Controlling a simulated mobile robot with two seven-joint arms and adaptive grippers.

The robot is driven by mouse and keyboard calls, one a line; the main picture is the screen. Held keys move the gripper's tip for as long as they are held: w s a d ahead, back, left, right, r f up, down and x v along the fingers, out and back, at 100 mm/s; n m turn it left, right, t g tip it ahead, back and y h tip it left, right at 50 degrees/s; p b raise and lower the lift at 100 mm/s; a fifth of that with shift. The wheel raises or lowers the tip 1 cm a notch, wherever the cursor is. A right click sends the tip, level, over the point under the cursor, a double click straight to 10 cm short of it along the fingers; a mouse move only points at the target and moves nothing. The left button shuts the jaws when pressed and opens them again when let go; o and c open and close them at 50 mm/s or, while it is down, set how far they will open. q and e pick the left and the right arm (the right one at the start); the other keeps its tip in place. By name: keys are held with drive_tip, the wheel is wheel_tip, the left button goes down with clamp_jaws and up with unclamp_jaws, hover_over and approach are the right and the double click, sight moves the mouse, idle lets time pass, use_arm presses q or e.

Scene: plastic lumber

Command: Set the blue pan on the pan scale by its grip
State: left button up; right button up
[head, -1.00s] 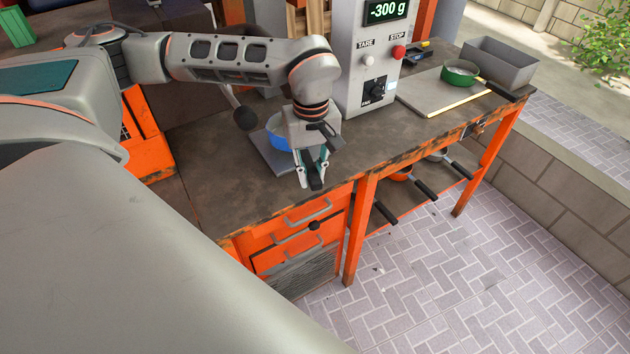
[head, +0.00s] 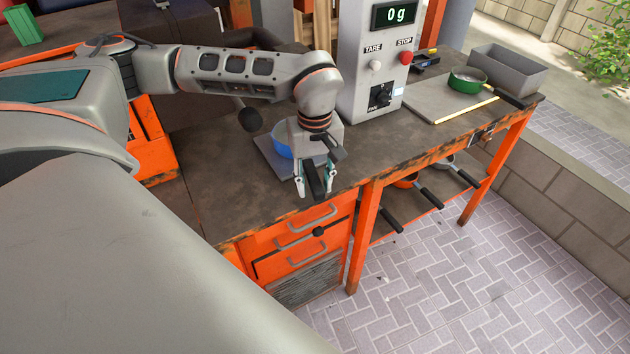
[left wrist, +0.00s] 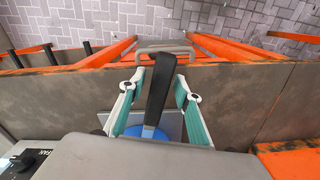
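The blue pan (head: 282,140) sits on a flat grey scale plate (head: 264,146) on the workbench, left of the scale's column; my left gripper partly hides it. Its blue bowl (left wrist: 145,132) and black grip (left wrist: 160,85) show in the left wrist view, the grip pointing toward the bench's front edge. My left gripper (head: 315,190) is over the grip. Its fingers (left wrist: 154,98) stand open on both sides of the grip, with gaps visible. The scale display (head: 394,14) reads 0 g. My right gripper is not in view.
A green pan (head: 467,79) rests on a grey board (head: 440,112) at the right, near a grey bin (head: 508,68). Several pans hang or lie on the lower shelf. Orange drawers (head: 290,240) are below my left gripper. The bench left of the blue pan is clear.

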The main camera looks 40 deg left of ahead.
use_arm(q)
wheel_tip(320, 180, up, 12)
idle(0.8)
drive_tip(key=shift+s, duration=0.1)
